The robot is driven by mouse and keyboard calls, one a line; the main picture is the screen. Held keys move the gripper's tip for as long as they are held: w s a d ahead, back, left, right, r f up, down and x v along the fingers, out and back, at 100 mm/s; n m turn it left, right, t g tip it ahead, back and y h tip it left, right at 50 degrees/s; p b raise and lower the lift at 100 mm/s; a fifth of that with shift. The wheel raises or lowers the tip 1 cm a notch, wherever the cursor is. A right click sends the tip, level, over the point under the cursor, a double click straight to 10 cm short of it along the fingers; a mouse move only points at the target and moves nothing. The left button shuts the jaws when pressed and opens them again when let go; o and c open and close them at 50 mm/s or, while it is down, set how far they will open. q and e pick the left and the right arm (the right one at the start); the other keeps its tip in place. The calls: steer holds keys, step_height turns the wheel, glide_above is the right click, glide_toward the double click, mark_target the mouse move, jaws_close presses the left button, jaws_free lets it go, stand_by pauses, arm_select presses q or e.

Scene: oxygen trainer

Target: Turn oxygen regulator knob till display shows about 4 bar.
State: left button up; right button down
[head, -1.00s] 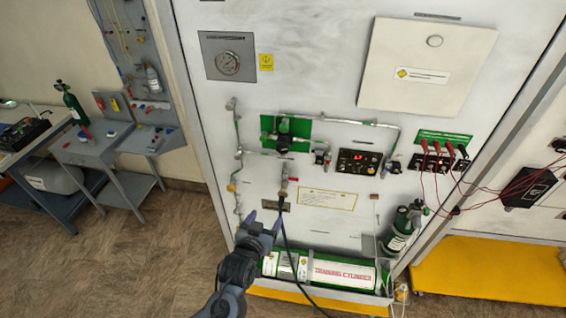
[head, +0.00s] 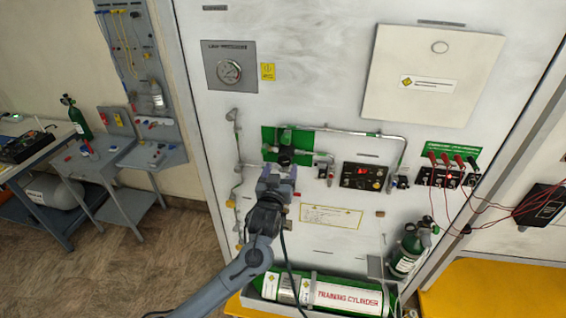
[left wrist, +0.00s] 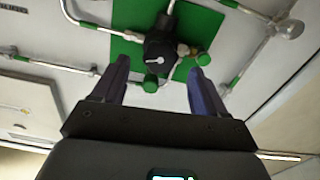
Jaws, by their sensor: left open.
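The black regulator knob (head: 286,155) sits on a green plate (head: 270,138) on the white panel. It also shows in the left wrist view (left wrist: 158,55), with a white pointer mark on its face. My left gripper (head: 279,172) is open just below and in front of the knob. In the left wrist view its two fingertips (left wrist: 160,68) stand apart on either side of the knob, with no contact visible. The display (head: 378,172) on a black box right of the knob is lit red; its digits are too small to read. My right gripper is not in view.
Metal pipes (head: 340,132) with green bands run around the plate. A round gauge (head: 229,71) is at upper left. Red cables (head: 445,185) hang at the right. A training cylinder (head: 345,296) lies at the panel's foot. The space in front of the panel is open.

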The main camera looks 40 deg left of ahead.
mark_target(284, 162)
arm_select(q)
steer(key=shift+x, duration=1.9)
steer(key=c, duration=1.1)
steer(key=shift+o, duration=0.2)
steer(key=shift+p, duration=0.3)
